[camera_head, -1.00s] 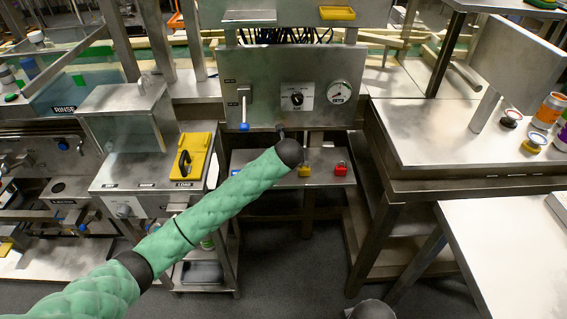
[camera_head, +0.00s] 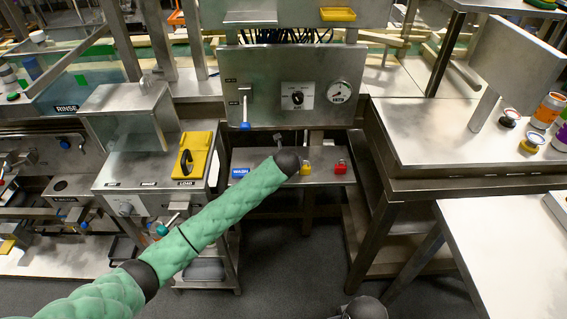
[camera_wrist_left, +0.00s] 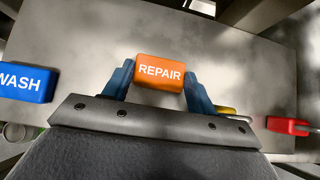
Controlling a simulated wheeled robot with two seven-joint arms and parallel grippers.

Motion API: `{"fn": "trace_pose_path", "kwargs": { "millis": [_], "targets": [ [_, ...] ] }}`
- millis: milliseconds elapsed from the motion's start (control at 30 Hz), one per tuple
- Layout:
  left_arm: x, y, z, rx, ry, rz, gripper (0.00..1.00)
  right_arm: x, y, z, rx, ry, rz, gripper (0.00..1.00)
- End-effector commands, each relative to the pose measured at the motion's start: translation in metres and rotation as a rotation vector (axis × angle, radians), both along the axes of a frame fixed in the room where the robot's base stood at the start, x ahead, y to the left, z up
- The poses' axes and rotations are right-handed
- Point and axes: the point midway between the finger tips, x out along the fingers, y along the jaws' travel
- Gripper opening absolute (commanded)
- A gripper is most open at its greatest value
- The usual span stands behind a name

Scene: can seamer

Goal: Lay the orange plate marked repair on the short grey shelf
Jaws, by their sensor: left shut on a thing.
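The orange plate marked REPAIR (camera_wrist_left: 160,71) is held between the two blue fingers of my left gripper (camera_wrist_left: 159,80), which is shut on it. In the left wrist view it is over the grey shelf (camera_wrist_left: 85,40); I cannot tell whether it touches the surface. In the head view my left arm's dark end hides the plate and the gripper, in front of the short grey shelf (camera_head: 262,182) under the control panel.
A blue WASH plate (camera_head: 241,172) lies at the shelf's left; it also shows in the wrist view (camera_wrist_left: 26,82). A yellow padlock (camera_head: 306,168) and a red padlock (camera_head: 340,167) are on the right. The control panel (camera_head: 265,92) rises above the shelf.

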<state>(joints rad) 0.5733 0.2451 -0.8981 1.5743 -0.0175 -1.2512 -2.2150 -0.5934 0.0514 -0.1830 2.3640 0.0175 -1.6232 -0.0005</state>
Motion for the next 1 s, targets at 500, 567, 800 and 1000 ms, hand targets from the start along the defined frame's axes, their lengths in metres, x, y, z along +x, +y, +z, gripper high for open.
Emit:
{"fn": "trace_pose_path", "kwargs": {
  "millis": [500,567,800,1000],
  "targets": [
    [-0.001,0.000,0.003,-0.001,0.000,0.001,0.66,-0.001,0.000,-0.002,-0.001,0.007,0.001,0.36],
    [-0.006,0.000,0.008,-0.001,-0.002,-0.001,0.66,-0.003,0.000,0.001,-0.002,0.009,0.001,0.36],
    [-0.036,0.001,0.038,0.000,-0.003,0.000,0.66,-0.010,-0.002,0.022,0.002,0.007,0.001,0.36],
    [-0.063,0.000,0.064,0.000,-0.001,-0.001,0.66,-0.016,0.000,0.033,0.012,0.000,0.000,0.36]
  ]
}}
